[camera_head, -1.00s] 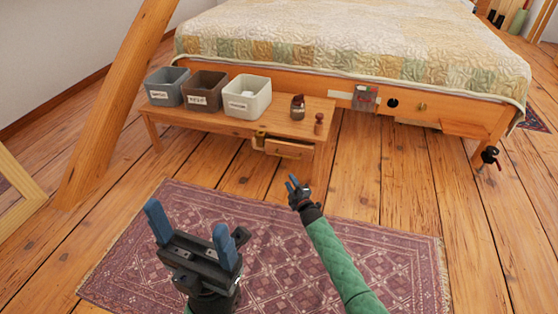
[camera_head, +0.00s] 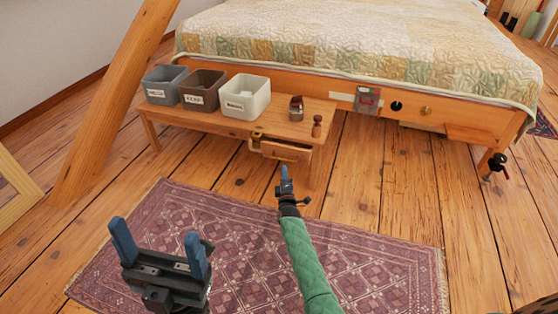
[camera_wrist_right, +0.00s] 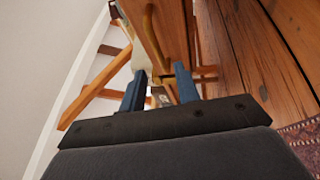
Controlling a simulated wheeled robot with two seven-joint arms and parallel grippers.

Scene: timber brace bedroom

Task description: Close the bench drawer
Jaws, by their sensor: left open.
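The low wooden bench (camera_head: 215,124) stands at the foot of the bed. Its drawer (camera_head: 288,151) is at the right end, its front sticking out a little, with a brass handle. In the right wrist view, a wooden panel with a brass handle (camera_wrist_right: 149,38), apparently the drawer front, is just beyond the fingers. My right gripper (camera_head: 285,173) is just in front of and below the drawer; its blue fingers are apart in the wrist view (camera_wrist_right: 158,88). Contact cannot be told. My left gripper (camera_head: 158,245) is open and empty above the rug.
Three labelled bins, grey (camera_head: 165,85), brown (camera_head: 203,91) and cream (camera_head: 246,97), stand on the bench. A small jar (camera_head: 296,109) and a wooden figure (camera_head: 317,126) stand at its right end. A slanted timber brace (camera_head: 110,105) rises at left. The rug (camera_head: 375,265) is clear at right.

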